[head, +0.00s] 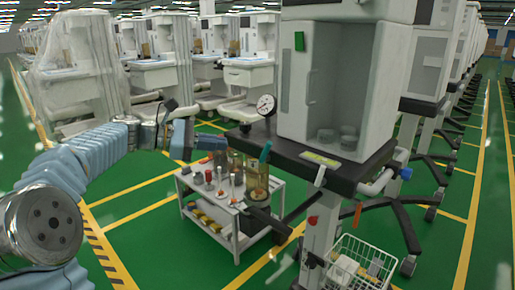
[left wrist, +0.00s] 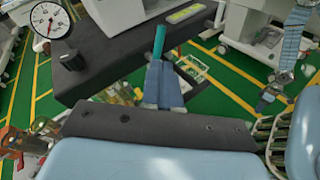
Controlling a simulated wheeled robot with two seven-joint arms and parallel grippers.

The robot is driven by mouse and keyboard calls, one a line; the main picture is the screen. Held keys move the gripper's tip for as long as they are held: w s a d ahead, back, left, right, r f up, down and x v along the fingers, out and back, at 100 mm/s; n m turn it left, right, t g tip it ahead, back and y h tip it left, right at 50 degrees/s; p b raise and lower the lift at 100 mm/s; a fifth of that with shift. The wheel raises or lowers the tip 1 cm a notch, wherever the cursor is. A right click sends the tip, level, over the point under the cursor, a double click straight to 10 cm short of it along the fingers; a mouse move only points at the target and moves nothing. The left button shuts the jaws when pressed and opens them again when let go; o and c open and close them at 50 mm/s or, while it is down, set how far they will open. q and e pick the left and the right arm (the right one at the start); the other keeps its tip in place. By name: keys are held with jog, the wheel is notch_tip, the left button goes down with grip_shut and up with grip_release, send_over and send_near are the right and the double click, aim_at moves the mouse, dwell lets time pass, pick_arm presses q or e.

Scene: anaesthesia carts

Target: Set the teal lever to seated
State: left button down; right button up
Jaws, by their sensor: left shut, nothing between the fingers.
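The teal lever (head: 265,152) stands up, tilted, at the near left edge of the cart's dark top, above a clear canister (head: 257,183) with amber contents. In the left wrist view the teal lever (left wrist: 159,40) rises just beyond my fingertips. My left gripper (head: 212,142) is shut and empty, to the left of the lever in the head view. Its blue fingers (left wrist: 160,72) point at the lever; I cannot tell whether they touch it. What seems to be my right gripper (left wrist: 267,98) is small at the right of the left wrist view, its jaws unclear.
A round gauge (head: 266,105) stands left of the cart's cabinet (head: 297,80). A white side table (head: 225,225) with bottles stands below my left gripper. A wire basket (head: 362,265) hangs low on the cart. Green floor is open at left.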

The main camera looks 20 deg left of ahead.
aim_at(265, 149)
pick_arm(q)
jog(key=x, duration=0.9)
jog(key=shift+w+d, duration=0.2)
jog(key=shift+w, duration=0.05)
jog(key=shift+s+d+m+y+p, duration=0.1)
jog(key=shift+d+m+y+p, duration=0.25)
jog(key=shift+m+y, duration=0.15)
jog(key=m+y, duration=0.1)
jog(key=d+m+y, duration=0.1)
jog(key=s+d+f+m+y, duration=0.1)
jog(key=y, duration=0.1)
jog(key=shift+d+f+m+p, duration=0.1)
jog(key=shift+d+m+p, duration=0.15)
jog(key=shift+m+p, duration=0.15)
jog(key=shift+s+d+f+m+t+y, duration=0.1)
jog(key=shift+d+f+m+t+y, duration=0.25)
jog(key=shift+m+y, duration=0.35)
jog(key=shift+s+d+f, duration=0.1)
jog(key=shift+d+f, duration=0.15)
jog(key=shift+f, duration=0.5)
